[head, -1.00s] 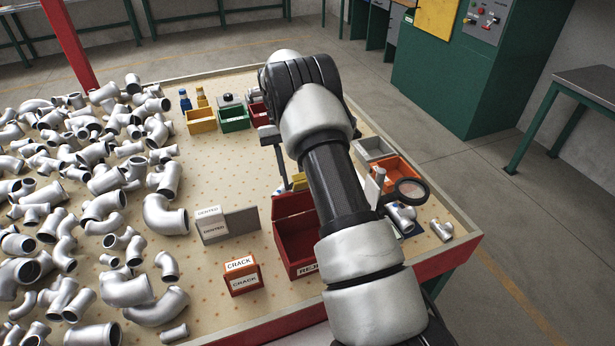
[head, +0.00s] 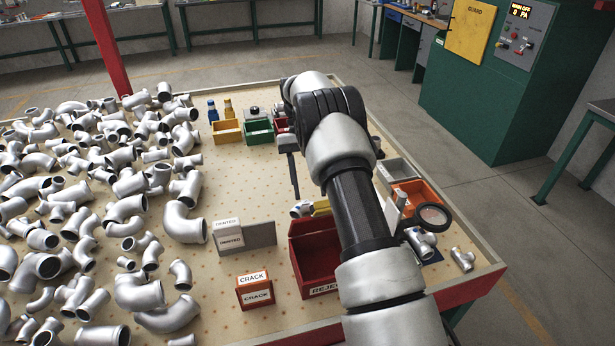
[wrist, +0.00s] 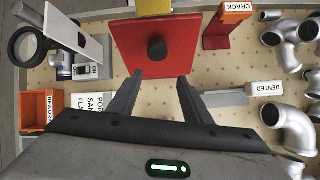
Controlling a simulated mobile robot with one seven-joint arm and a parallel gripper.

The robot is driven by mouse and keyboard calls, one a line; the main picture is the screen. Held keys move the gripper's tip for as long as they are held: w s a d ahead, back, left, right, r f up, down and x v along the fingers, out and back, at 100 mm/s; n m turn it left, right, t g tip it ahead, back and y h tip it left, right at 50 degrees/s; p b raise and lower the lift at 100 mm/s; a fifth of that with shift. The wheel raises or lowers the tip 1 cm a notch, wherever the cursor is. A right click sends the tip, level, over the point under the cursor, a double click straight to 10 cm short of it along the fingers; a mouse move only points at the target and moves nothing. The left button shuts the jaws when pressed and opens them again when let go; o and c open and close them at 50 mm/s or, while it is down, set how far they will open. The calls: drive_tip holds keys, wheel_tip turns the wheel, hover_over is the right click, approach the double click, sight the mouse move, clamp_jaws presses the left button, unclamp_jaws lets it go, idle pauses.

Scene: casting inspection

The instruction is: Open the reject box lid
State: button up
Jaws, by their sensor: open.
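The red reject box (head: 312,268) stands on the table in the head view, its right part hidden behind my arm. Its lid (head: 311,228) appears raised at the far side, with the dark inside of the box showing in front of it. In the wrist view the red lid (wrist: 128,48) faces the camera, with a black knob (wrist: 157,48) at its middle. My gripper (wrist: 160,78) is open and empty. Its two fingers are spread, pointing toward the lid, with the knob beyond the tips and apart from them. In the head view my arm hides the knob.
A CRACK sign (head: 255,291) and a DENTED sign (head: 230,240) stand left of the box. A magnifier (head: 432,216) and orange bin (head: 415,190) are to the right. Many metal pipe fittings (head: 184,222) cover the left of the table.

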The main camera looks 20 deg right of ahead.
drive_tip(key=shift+p+v, duration=0.3)
drive_tip(key=shift+v, duration=2.4)
drive_tip(key=shift+c, duration=0.6)
